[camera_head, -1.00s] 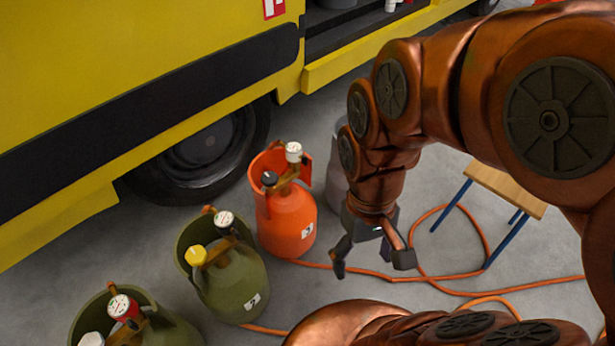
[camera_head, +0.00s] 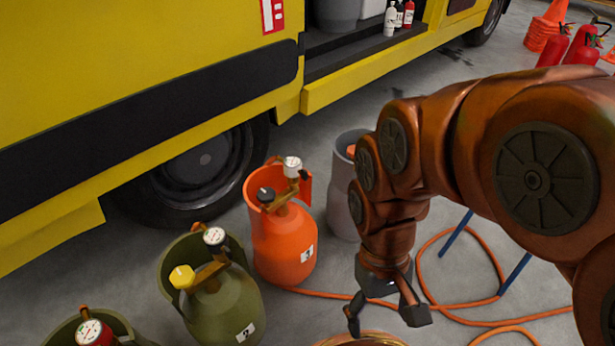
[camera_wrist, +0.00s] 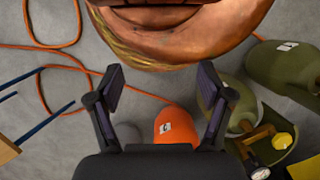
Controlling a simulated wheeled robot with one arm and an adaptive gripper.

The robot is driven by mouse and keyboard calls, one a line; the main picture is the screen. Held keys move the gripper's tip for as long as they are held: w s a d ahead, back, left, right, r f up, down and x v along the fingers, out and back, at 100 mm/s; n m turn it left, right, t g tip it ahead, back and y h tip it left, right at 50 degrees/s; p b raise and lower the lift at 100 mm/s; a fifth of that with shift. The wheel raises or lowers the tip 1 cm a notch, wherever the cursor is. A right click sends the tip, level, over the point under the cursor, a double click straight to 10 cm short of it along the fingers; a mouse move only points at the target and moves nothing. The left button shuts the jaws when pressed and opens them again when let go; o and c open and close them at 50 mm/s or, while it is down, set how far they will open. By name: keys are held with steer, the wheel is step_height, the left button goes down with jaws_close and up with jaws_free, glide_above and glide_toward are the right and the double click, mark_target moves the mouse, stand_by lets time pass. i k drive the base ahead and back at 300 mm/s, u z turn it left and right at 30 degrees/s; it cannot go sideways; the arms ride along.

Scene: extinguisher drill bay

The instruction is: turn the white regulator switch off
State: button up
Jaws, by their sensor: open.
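The white switch that showed at the lower left a second ago is outside the head view now. Its olive cylinder (camera_head: 65,334) with a red regulator (camera_head: 93,333) is cut off by the bottom edge. A second olive cylinder (camera_head: 228,305) has a yellow knob (camera_head: 182,277) and a gauge; the yellow knob also shows in the wrist view (camera_wrist: 282,141). An orange cylinder (camera_head: 283,245) has a black knob (camera_head: 266,195) and a white-faced gauge (camera_head: 292,166). My gripper (camera_head: 385,318) is open and empty, right of the cylinders; its spread fingers show in the wrist view (camera_wrist: 160,88).
A yellow vehicle (camera_head: 150,60) with a wheel (camera_head: 205,160) stands behind the cylinders. A grey bin (camera_head: 340,200) stands beside the orange cylinder. An orange hose (camera_head: 455,313) lies across the floor. Red extinguishers (camera_head: 585,45) and orange cones (camera_head: 545,28) are at the far right.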

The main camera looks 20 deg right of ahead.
mark_target(302, 172)
steer(key=z, duration=0.5)
steer(key=k, duration=1.2)
steer(key=u, duration=0.4)
steer(key=i, duration=0.85)
steer(key=u, duration=0.65)
